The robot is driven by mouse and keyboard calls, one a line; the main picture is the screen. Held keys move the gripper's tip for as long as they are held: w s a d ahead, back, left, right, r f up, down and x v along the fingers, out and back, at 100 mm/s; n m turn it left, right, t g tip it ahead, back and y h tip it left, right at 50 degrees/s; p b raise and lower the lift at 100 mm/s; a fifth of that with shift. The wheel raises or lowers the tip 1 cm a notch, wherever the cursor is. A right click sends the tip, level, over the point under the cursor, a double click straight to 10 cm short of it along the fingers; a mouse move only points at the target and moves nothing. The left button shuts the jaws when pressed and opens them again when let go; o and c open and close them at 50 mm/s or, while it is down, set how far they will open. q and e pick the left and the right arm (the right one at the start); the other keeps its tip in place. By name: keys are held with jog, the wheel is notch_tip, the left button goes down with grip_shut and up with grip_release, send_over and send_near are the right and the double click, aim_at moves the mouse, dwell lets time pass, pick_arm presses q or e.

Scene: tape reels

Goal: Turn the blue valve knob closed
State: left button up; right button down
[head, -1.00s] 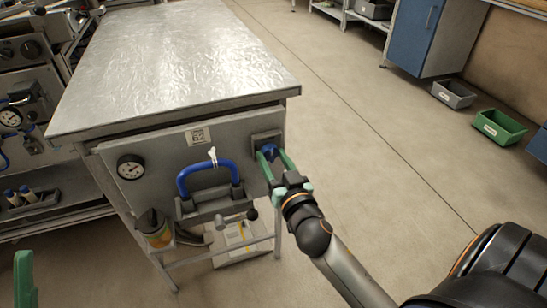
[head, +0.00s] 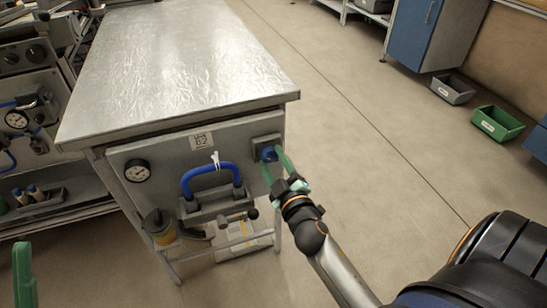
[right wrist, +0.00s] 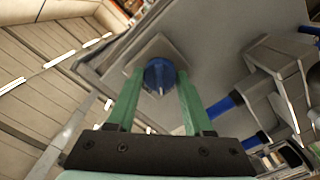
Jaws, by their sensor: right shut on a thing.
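The blue valve knob (head: 269,154) sits on a square grey plate at the right end of the grey front panel under the metal-topped table. My right gripper (head: 275,160) has its green fingers on either side of the knob and is shut on it. In the right wrist view the knob (right wrist: 159,75) shows between the fingertips, with a pale raised mark on its face. The fingers partly hide the knob in the head view. Of my left gripper, only one green finger (head: 22,274) shows at the lower left edge, away from the panel.
A blue handle (head: 212,168) and a pressure gauge (head: 137,171) are on the same panel, left of the knob. A can (head: 160,229) hangs at the panel's lower left. A green bin (head: 497,124) and a grey bin (head: 452,89) stand on the floor.

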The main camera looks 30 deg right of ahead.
jog(key=shift+r+n, duration=0.15)
jog(key=shift+n, duration=0.45)
jog(key=n+p, duration=0.1)
jog(key=n, duration=0.2)
pick_arm(q)
jog(key=w+f+n+y, duration=0.4)
jog(key=f+y, duration=0.1)
jog(key=shift+w+a+f+y, duration=0.25)
jog(key=shift+w+a+y, duration=0.05)
jog(key=shift+a+y, duration=0.1)
pick_arm(e)
jog(key=shift+n, duration=1.7)
jog(key=shift+c, duration=1.5)
grip_release()
